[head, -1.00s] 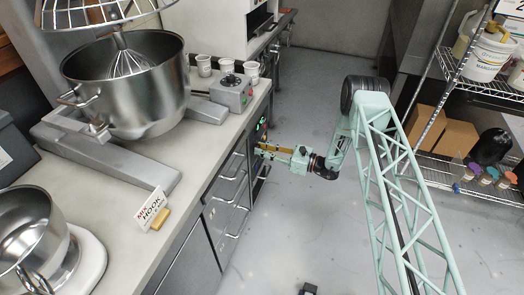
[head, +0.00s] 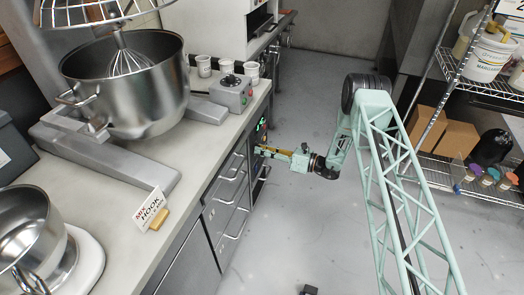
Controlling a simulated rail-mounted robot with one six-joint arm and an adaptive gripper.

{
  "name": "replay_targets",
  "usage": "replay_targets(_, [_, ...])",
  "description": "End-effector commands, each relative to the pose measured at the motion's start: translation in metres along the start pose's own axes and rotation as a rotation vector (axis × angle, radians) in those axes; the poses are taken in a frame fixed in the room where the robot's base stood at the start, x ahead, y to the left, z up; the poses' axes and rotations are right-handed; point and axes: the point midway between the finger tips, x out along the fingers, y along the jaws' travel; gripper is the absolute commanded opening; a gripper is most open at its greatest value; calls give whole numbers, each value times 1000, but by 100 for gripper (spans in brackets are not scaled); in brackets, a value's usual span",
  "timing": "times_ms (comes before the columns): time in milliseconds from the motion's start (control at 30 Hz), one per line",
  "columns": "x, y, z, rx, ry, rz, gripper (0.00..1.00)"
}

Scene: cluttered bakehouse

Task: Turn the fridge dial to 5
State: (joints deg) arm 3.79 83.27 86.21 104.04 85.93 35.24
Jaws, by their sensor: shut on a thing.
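My gripper (head: 264,151) reaches left to the front of the under-counter fridge unit (head: 230,178), just below the counter edge. Its fingers are shut at the dark control panel (head: 261,130), which shows a small green light. The fridge dial itself is hidden behind or between the fingers, and its setting cannot be read from here.
The counter (head: 150,215) carries a large mixer bowl (head: 130,90), a grey control box (head: 231,92), several white cups and a "Mix hook" card (head: 150,207). Drawer handles stick out below the gripper. A wire shelf (head: 480,85) stands at the right.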

Motion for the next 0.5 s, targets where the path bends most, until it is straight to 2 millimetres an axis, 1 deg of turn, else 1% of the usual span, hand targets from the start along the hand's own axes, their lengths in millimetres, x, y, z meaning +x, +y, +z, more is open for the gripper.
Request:
replay_targets(167, [0, 0, -1, 1, 1, 0, 9])
replay_targets(200, [0, 0, -1, 1, 1, 0, 21])
replay_targets(333, [0, 0, -1, 0, 1, 0, 33])
replay_targets(500, [0, 0, 0, 0, 1, 0, 33])
